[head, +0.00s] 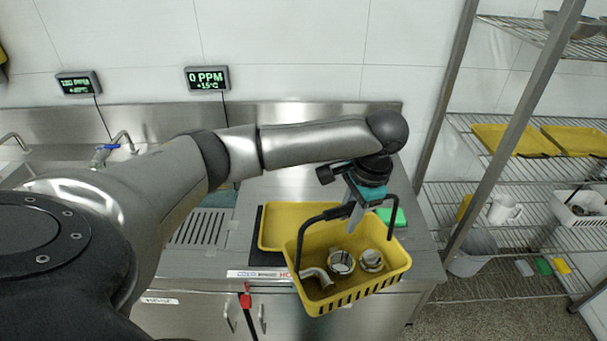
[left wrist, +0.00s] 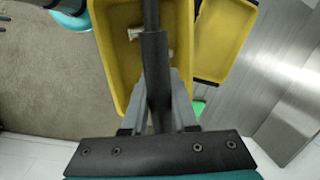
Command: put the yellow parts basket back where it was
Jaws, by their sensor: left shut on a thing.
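The yellow parts basket (head: 350,300) hangs from its black handle (head: 318,218) in front of the steel counter's front edge in the head view. It looks slightly tilted and holds a bent metal pipe (head: 318,275) and two round metal fittings (head: 342,262). My left gripper (head: 358,208) is shut on the handle above the basket. In the left wrist view the handle (left wrist: 154,60) runs between the fingers, with the basket (left wrist: 112,50) beyond; part of its inside is hidden. My right gripper is in neither view.
A yellow tray (head: 275,213) lies on the counter (head: 290,180) behind the basket, with a green item (head: 392,217) beside it. Wire shelves (head: 470,200) at the right hold yellow trays (head: 575,139), a white jug (head: 503,209) and a white basket (head: 580,212).

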